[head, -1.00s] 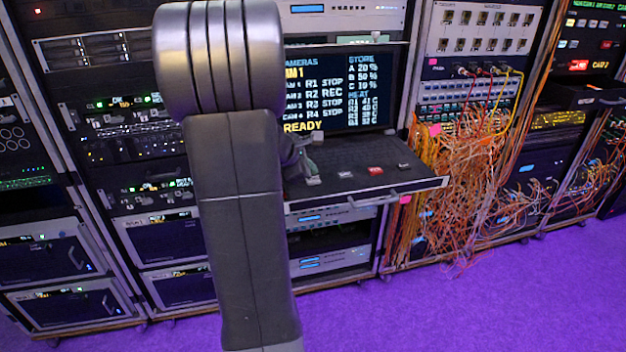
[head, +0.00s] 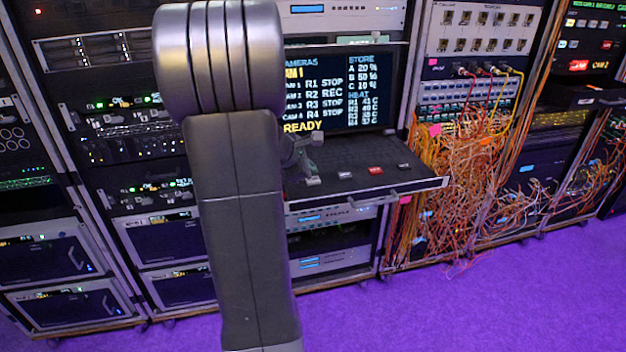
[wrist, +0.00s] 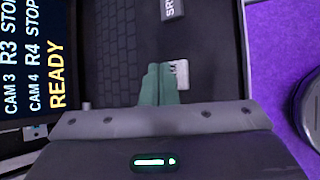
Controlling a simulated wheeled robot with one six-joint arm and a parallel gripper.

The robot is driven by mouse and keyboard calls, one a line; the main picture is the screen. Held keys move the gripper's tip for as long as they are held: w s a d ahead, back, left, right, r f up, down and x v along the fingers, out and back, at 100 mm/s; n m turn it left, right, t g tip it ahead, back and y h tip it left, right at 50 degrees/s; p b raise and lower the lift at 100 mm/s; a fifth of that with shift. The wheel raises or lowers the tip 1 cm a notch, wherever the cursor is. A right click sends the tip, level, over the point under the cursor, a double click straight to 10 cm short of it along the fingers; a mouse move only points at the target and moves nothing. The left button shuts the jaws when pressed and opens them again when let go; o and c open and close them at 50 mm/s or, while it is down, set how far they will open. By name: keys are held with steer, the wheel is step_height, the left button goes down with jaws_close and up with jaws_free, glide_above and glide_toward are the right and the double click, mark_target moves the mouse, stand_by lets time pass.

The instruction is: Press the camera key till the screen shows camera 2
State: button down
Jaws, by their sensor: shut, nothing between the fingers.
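The screen (head: 340,95) in the head view shows "M 1" in large yellow letters, its left side hidden by my arm, with "READY" at the bottom. In the wrist view the screen (wrist: 30,60) shows the CAM 3 and CAM 4 lines and READY. My gripper (head: 306,166) is shut and empty, over the left end of the keyboard drawer. In the wrist view its green fingers (wrist: 158,82) are beside a pale key (wrist: 181,74) and partly overlap it. That key is the leftmost on the drawer (head: 312,181). Its label is unreadable, and I cannot tell if the fingers touch it.
The drawer (head: 420,184) also carries a pale key (head: 345,175), a red key (head: 375,170) and a dark key (head: 403,166). Loose orange cables (head: 465,190) hang right of it. The purple floor (head: 480,300) in front is clear.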

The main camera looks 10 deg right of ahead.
mark_target(310, 181)
steer(key=shift+f, duration=0.15)
steer(key=shift+f+b, duration=0.3)
steer(key=shift+b, duration=0.2)
steer(key=shift+f+b, duration=0.4)
steer(key=shift+b, duration=0.05)
stand_by(0.7)
steer(key=shift+r, duration=0.15)
steer(key=shift+r+p, duration=0.65)
steer(key=shift+r, duration=0.05)
steer(key=shift+r, duration=0.1)
step_height(310, 181, up, 5)
steer(key=p, duration=0.4)
stand_by(2.2)
